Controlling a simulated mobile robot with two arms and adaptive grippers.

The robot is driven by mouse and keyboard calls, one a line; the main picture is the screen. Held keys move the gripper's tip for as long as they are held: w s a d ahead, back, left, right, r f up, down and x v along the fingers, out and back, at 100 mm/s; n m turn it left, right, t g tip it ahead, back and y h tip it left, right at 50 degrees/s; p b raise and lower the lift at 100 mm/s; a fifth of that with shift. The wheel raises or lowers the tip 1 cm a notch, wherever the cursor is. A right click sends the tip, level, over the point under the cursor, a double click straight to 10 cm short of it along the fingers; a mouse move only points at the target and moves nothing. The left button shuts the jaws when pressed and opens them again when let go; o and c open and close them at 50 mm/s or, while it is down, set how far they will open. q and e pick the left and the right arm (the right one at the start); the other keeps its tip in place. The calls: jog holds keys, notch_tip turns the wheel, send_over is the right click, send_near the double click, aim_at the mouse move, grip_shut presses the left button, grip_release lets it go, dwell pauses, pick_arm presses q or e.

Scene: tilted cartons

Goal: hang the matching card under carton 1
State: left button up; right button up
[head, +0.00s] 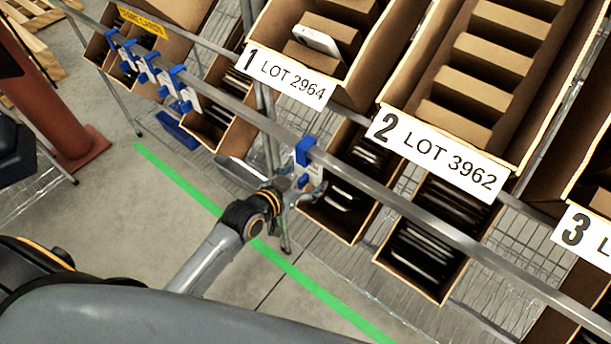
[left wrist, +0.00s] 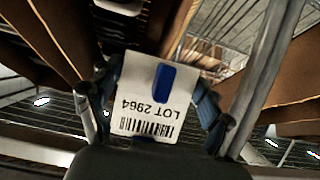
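A white card with a blue hook and blue tab (head: 304,152) is at the front rail, below and between the labels of cartons 1 and 2. Whether the hook bears on the rail I cannot tell. In the left wrist view the card (left wrist: 145,107) reads LOT 2964, upside down. My left gripper (head: 298,192) is at the card from below. In the left wrist view its fingers (left wrist: 158,100) stand wide apart on either side of the card, clear of the blue tab. Carton 1 (head: 345,75) carries the label LOT 2964. My right gripper is not in view.
Carton 2 (head: 470,85), LOT 3962, stands to the right, with carton 3's label (head: 590,235) beyond. Several blue-hooked cards (head: 150,68) hang on the rail (head: 250,115) at the left. Lower bins (head: 420,250) hold dark items.

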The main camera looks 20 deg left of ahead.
pick_arm(q)
jog(key=o, duration=0.3)
jog(key=v, duration=1.2)
jog(key=s+a+f+n+g+y, duration=0.1)
jog(key=s+a+f+g, duration=0.15)
jog(key=f, duration=0.75)
jog(key=s+a+f+g+y, duration=0.1)
jog(key=s+a+f, duration=0.15)
jog(key=f, duration=0.65)
jog(key=s+a+f+n+g+y, duration=0.1)
jog(key=s+f+g+y, duration=0.15)
jog(key=f, duration=0.75)
jog(key=s+f+g, duration=0.2)
jog(key=s+f, duration=0.7)
jog(key=s, duration=0.3)
jog(key=s+d+f+g, duration=0.1)
jog(key=s+f+g, duration=0.2)
jog(key=s+f, duration=0.6)
jog(key=s, duration=0.4)
jog(key=shift+s+g, duration=0.2)
jog(key=shift+g, duration=0.1)
jog(key=shift+d, duration=0.1)
